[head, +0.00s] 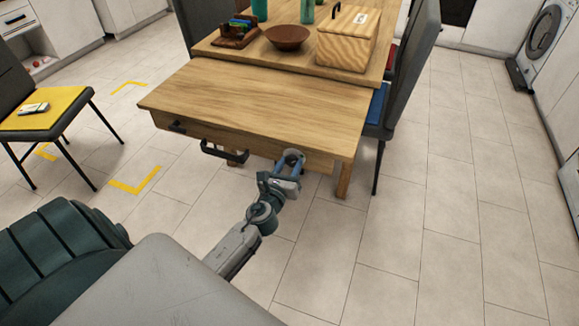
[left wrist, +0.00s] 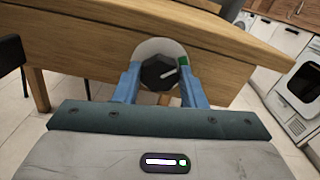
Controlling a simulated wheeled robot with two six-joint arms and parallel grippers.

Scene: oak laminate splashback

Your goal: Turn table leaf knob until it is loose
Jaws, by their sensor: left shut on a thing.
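The table leaf (head: 260,95) is a wooden panel at the near end of the table. In the left wrist view the leaf knob (left wrist: 158,72) is dark and round with a white pointer line. It sits on a pale round plate (left wrist: 148,47) with a green mark (left wrist: 184,60) at its right edge. The pointer aims right and slightly up, toward that mark. My left gripper (head: 290,162) is shut on the knob, with its blue fingers on either side. In the head view the gripper mostly hides the knob. My right gripper is not in view.
A wooden box (head: 346,42) and a brown bowl (head: 286,37) stand on the table behind. A chair with a yellow seat (head: 42,112) is at left. Floor at right is clear.

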